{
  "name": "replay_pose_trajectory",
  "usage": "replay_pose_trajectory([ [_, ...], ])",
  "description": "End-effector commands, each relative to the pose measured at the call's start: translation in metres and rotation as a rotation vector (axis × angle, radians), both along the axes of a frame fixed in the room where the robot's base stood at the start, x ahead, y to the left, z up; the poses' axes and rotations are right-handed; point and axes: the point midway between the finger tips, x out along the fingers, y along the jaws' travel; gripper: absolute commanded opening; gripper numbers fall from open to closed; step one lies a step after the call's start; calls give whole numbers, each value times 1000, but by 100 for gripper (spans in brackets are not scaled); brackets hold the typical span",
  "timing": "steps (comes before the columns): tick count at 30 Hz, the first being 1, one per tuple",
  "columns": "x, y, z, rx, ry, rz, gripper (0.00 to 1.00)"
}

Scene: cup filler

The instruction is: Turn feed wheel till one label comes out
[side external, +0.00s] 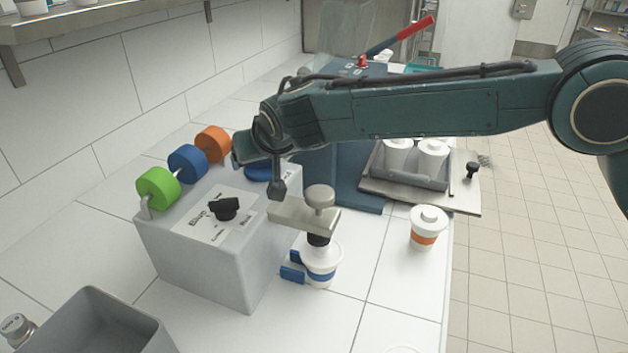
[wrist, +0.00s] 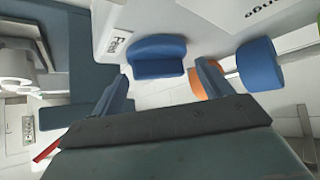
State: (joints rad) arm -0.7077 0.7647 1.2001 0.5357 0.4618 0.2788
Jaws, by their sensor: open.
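The blue feed wheel (wrist: 158,56) sits against the pale machine face in the wrist view, beside a small printed label plate (wrist: 115,44). In the side view the feed wheel (side external: 257,173) is partly hidden by my gripper. My gripper (wrist: 163,74) is open, with one finger on each side of the wheel's near side; I cannot tell whether they touch it. In the side view my gripper (side external: 260,168) is at the top back of the grey filler box (side external: 190,255). Label rolls in green (side external: 158,188), blue (side external: 188,163) and orange (side external: 213,144) stand along its back edge.
A black knob (side external: 226,208) is on the box top. A blue-banded cup (side external: 322,265) stands under the nozzle (side external: 318,240). An orange-banded cup (side external: 428,228) stands to its right. A tray (side external: 440,195) with white cups and a grey bin (side external: 90,320) flank the counter.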

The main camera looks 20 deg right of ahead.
Motion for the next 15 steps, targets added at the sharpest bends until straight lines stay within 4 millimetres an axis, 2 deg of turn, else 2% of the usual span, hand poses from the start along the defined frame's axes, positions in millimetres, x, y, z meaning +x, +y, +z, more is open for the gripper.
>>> replay_pose_trajectory([
  [15,1,-4,0,1,2,292,78],
])
